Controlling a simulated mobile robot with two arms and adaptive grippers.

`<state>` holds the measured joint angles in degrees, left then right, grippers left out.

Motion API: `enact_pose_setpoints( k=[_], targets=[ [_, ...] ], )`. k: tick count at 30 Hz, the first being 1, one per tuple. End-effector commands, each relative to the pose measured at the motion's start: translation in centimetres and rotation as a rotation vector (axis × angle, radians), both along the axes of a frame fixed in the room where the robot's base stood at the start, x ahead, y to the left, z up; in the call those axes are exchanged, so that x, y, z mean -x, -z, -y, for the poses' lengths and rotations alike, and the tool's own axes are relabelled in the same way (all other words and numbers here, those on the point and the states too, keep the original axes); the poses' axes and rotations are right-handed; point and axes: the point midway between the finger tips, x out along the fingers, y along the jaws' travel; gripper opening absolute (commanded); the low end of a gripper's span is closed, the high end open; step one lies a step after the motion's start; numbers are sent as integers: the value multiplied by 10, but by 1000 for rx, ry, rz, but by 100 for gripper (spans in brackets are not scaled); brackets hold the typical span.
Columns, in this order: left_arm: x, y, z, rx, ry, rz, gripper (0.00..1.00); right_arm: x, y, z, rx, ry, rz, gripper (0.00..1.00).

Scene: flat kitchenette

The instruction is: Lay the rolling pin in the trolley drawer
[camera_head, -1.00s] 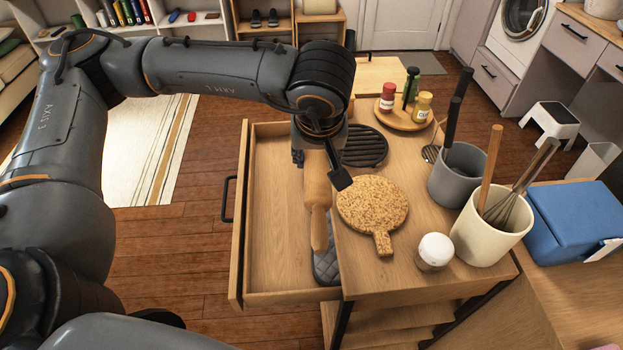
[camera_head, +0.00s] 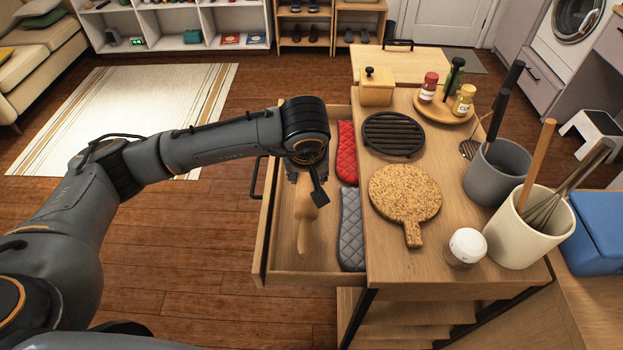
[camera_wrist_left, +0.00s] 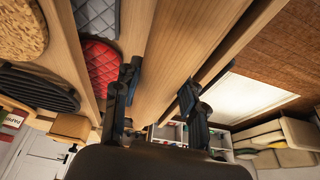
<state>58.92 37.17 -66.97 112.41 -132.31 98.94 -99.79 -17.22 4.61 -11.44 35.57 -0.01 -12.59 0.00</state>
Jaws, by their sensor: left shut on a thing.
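The wooden rolling pin (camera_head: 304,214) is in my left gripper (camera_head: 308,190), over the open trolley drawer (camera_head: 259,236). In the left wrist view the pin (camera_wrist_left: 172,55) runs between the two fingers of the left gripper (camera_wrist_left: 155,95), which are shut on it. The pin is roughly lengthwise with the drawer. I cannot tell whether it touches the drawer floor. In the drawer's right part lie a red quilted mitt (camera_head: 347,152) and a grey quilted mitt (camera_head: 350,230). My right gripper is not in view.
The trolley top (camera_head: 400,265) holds a cork trivet (camera_head: 404,190), a black grill plate (camera_head: 393,134), a salt shaker (camera_head: 466,247), a grey pot (camera_head: 496,172) and a cream utensil crock (camera_head: 525,228). The drawer's left side is bare.

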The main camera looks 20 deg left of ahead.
Motion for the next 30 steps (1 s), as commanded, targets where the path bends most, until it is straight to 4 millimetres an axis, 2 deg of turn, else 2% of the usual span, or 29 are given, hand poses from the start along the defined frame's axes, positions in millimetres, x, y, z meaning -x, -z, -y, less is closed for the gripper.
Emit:
enact_pose_setpoints(
  k=[1, 4, 6, 12, 19, 25, 30],
  targets=[
    [-13, 8, -4, 1, -5, 2, 0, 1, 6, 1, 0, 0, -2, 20],
    [-36, 19, -10, 1, -5, 2, 0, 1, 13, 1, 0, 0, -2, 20],
    [-46, 37, -13, 3, -2, 1, 0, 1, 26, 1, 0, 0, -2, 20],
    [-68, 61, -19, 3, -1, 4, 0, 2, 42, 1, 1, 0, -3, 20],
    [-77, 70, -22, 2, 0, 4, 0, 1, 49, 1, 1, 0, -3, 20],
    [-81, 99, -22, 4, 2, 0, 0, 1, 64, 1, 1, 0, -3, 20],
    [-82, 104, -23, 2, 1, 5, 0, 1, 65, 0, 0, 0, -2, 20]
  ],
)
